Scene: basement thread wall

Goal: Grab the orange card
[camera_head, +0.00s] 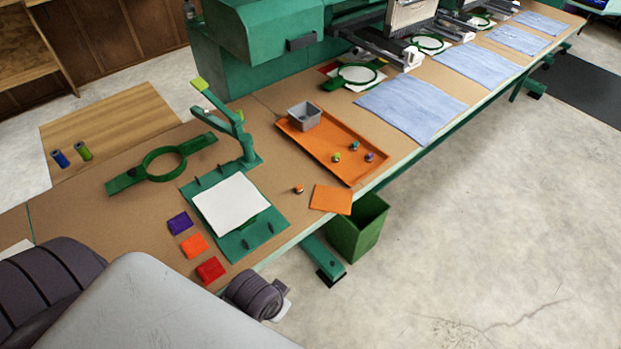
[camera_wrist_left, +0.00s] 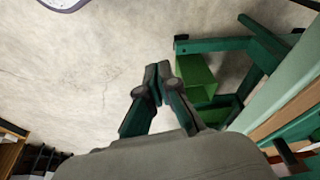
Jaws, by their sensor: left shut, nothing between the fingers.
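A flat orange card (camera_head: 331,199) lies at the front edge of the brown worktable, right of the white sheet, its near edge seeming to reach past the table edge above a green bin. A smaller orange square (camera_head: 194,244) lies between a purple square (camera_head: 180,222) and a red square (camera_head: 210,269), left of the green frame. My left gripper (camera_wrist_left: 152,85) shows in the left wrist view, shut and empty, with bare floor behind it and the green bin to its right. Neither orange piece is visible there. My right gripper is not in view.
The green bin (camera_head: 357,228) stands under the front table edge; it also shows in the left wrist view (camera_wrist_left: 196,76). An orange tray (camera_head: 310,140) holds a grey box and small spools. Floor at right is clear.

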